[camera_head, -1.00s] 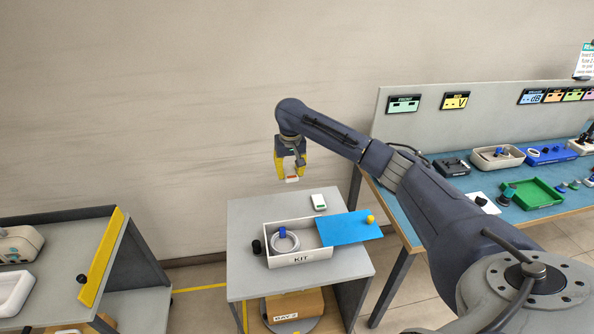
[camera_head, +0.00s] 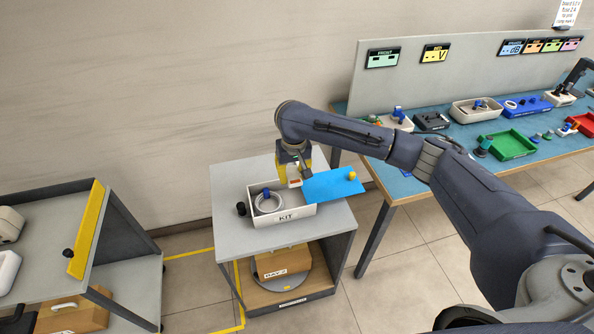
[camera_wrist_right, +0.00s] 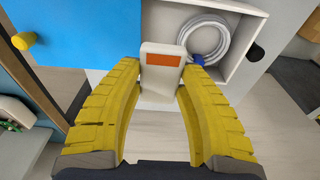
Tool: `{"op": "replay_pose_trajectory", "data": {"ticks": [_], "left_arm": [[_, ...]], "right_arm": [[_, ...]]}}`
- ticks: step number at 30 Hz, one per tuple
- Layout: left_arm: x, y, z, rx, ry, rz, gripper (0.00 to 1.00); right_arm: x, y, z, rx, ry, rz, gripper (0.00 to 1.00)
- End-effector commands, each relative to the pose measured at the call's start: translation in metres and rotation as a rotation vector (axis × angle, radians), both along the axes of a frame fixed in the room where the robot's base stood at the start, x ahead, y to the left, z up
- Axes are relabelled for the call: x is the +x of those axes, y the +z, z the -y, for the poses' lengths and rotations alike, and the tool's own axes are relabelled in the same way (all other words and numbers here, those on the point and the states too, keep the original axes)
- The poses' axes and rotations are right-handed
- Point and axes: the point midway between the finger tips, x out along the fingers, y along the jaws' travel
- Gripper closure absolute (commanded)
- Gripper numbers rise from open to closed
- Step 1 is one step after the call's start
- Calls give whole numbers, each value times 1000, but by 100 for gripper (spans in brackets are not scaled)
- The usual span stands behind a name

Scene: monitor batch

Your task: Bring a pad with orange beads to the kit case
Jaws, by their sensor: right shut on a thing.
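My right gripper (camera_head: 294,181) is shut on a small white pad (camera_head: 295,184) with an orange patch on its face. It holds the pad over the back right part of the kit case (camera_head: 297,214), next to the blue lid. In the right wrist view the pad (camera_wrist_right: 162,57) stands between the yellow fingertips (camera_wrist_right: 163,70), with the open case (camera_wrist_right: 229,90) below. The case is a white box marked KIT. It holds a coiled white cable (camera_head: 268,203) with a blue tie. My left gripper is not in view.
A blue lid (camera_head: 330,184) with a yellow knob (camera_head: 351,175) covers the case's right part. A black knob (camera_head: 241,209) sits at its left. The grey cart (camera_head: 233,176) has free room behind the case. A blue-topped bench (camera_head: 407,184) holds several trays at the right.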

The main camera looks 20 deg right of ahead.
Motion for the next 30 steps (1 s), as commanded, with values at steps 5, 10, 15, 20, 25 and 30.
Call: {"op": "replay_pose_trajectory", "data": {"ticks": [5, 10, 15, 20, 25, 30], "left_arm": [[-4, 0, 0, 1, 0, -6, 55], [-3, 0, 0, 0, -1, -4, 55], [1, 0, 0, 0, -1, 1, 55], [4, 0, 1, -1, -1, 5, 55], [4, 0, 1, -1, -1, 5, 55], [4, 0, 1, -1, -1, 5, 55]], "right_arm": [[0, 0, 1, 0, -1, 0, 90], [0, 0, 1, -2, -1, 0, 90], [0, -7, 1, -1, -1, -2, 90], [0, -19, 1, -1, -1, -1, 90], [0, -33, 1, -1, -1, -2, 90], [0, -45, 0, 0, 0, -1, 90]]}}
